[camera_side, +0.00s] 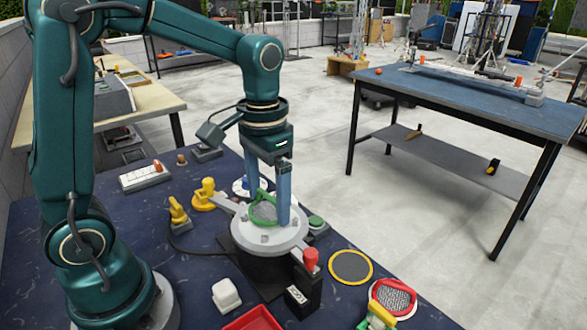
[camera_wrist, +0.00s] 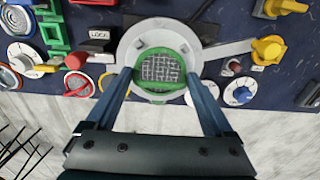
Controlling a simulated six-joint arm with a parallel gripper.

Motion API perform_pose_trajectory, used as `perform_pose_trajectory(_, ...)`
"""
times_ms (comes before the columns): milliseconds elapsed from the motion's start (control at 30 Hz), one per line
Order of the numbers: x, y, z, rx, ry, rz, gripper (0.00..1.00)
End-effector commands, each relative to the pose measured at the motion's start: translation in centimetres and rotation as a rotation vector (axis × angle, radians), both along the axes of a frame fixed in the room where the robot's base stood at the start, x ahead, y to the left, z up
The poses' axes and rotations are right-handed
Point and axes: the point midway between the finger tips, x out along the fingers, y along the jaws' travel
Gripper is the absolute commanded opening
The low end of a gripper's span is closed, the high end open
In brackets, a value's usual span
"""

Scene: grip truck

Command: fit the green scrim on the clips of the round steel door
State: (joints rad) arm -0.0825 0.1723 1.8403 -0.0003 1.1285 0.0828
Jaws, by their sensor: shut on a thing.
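The green scrim (camera_side: 264,209), a green ring with grey mesh, is held between the two blue fingers of my gripper (camera_side: 267,208). The round steel door (camera_side: 287,237) is a pale grey disc on a dark base, directly beneath the scrim. In the wrist view the scrim (camera_wrist: 160,68) lies over the middle of the door (camera_wrist: 128,48), with the fingertips of my gripper (camera_wrist: 159,80) at its left and right edges. In the side view the scrim looks somewhat tilted. I cannot tell whether it touches the clips, which are small and partly hidden.
A red knob (camera_side: 311,260) stands at the door's front right. Yellow knobs (camera_side: 205,195) stand to the left. A yellow-rimmed disc (camera_side: 350,267) and a red-rimmed mesh (camera_side: 392,296) lie at right. A white block (camera_side: 226,294) and a red tray (camera_side: 252,320) are in front.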

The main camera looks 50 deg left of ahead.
Motion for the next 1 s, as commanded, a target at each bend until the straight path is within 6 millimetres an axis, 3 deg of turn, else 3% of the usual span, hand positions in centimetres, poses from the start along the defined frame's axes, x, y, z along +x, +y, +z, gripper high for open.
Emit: perform_pose_trajectory(1000, -0.01, 0.0, -0.95, 0.0, 0.001, 0.0, 0.31)
